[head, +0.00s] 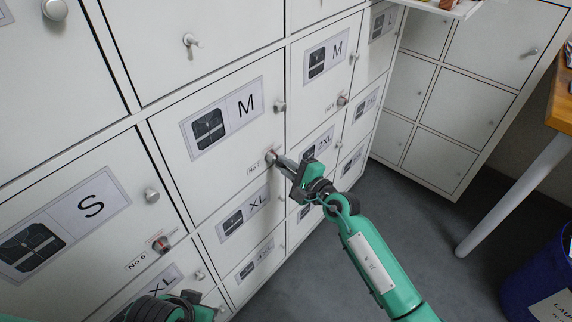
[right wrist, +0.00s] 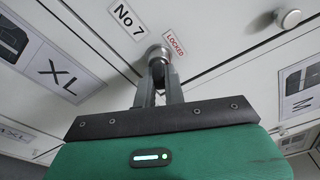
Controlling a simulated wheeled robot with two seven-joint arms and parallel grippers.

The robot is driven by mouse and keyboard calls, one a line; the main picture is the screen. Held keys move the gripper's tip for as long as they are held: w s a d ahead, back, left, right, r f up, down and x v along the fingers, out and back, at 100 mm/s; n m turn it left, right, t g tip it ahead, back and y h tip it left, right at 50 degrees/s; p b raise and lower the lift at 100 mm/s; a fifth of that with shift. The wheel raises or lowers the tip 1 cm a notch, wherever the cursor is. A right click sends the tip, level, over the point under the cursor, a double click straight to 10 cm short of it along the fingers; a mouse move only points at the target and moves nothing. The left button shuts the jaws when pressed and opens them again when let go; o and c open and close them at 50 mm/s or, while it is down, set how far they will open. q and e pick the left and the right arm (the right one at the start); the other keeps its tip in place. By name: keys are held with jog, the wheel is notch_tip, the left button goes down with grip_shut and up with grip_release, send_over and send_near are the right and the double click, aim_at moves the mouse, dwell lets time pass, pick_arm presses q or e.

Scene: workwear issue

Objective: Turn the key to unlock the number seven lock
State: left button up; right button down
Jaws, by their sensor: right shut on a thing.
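The number seven lock (right wrist: 157,52) is a round metal cylinder on a white locker door, next to a "No 7" label (right wrist: 128,19). A red-lettered "LOCKED" tag (right wrist: 175,44) shows beside it. The lock also shows in the head view (head: 270,156), below the upper M sign. My right gripper (right wrist: 160,74) is right at the lock's front, its grey fingers shut on the key. The fingers hide nearly all of the key, so its angle cannot be told. In the head view the right gripper (head: 279,161) reaches the lock from the lower right. My left gripper (head: 170,307) is at the bottom left edge, its fingers not clear.
A round knob (head: 280,106) stands out from the same M door above the lock. A No 6 lock (head: 160,244) is at lower left. More white lockers stand at the back right. A wooden table (head: 562,100) and a blue bin (head: 545,270) are at the right. Grey floor between is clear.

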jog(key=shift+a+r+m+p, duration=0.1)
jog(key=shift+r+m+p, duration=0.05)
jog(key=shift+m+p, duration=0.75)
jog(key=shift+a+r+m+p, duration=0.1)
jog(key=shift+r+m+p, duration=0.05)
jog(key=shift+m+p, duration=0.7)
jog(key=shift+m, duration=0.35)
jog(key=shift+g, duration=0.3)
